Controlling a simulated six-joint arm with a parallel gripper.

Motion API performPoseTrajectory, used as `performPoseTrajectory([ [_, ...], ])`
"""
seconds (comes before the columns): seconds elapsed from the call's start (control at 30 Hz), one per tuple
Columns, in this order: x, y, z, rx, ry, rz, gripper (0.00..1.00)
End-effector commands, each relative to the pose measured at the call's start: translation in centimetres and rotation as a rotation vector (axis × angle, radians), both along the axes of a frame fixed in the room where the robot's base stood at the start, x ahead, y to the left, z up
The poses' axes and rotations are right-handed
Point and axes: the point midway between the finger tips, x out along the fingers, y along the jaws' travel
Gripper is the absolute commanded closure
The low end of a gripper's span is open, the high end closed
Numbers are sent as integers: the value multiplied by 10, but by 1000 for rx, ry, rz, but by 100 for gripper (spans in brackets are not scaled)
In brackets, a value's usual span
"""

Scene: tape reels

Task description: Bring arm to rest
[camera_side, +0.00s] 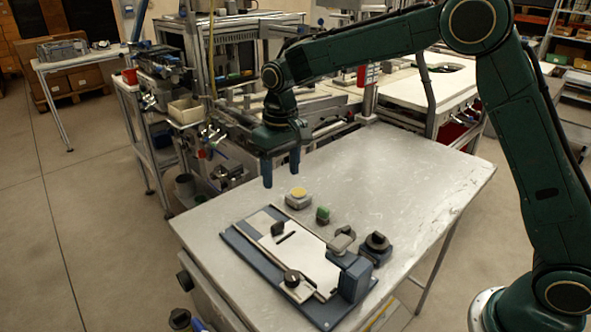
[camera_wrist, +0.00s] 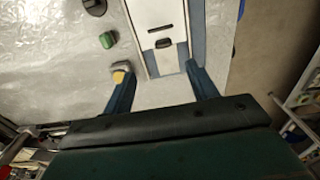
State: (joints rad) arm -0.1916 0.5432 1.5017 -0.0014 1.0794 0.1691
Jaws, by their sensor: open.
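My gripper (camera_side: 281,172) is open and empty, its two blue-grey fingers pointing down above the far left part of the metal table (camera_side: 420,180). In the wrist view my gripper (camera_wrist: 162,85) shows its fingers spread wide with nothing between them. A fixture (camera_side: 262,222) with a white plate on a blue base lies on the table, in front of and below my gripper in the side view. A grey block with a yellow top (camera_side: 298,198) sits close below my gripper, apart from it; it also shows beside the left finger in the wrist view (camera_wrist: 120,72).
A small green block (camera_side: 323,214) sits beside the fixture. A black-knobbed piece (camera_side: 376,245) and a grey clamp-like part (camera_side: 342,240) stand at its right. Workshop benches (camera_side: 185,110) with machinery stand behind. The table's right half is clear.

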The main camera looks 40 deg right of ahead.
Motion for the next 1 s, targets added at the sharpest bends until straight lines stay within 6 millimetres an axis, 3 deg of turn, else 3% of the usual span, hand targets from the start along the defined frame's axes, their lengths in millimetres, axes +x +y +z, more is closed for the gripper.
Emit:
performPoseTrajectory([
  [0.5, -79, -39, 85, 18, -135, -7, 42],
  [1.0, -179, -71, 126, 23, -270, -16, 42],
])
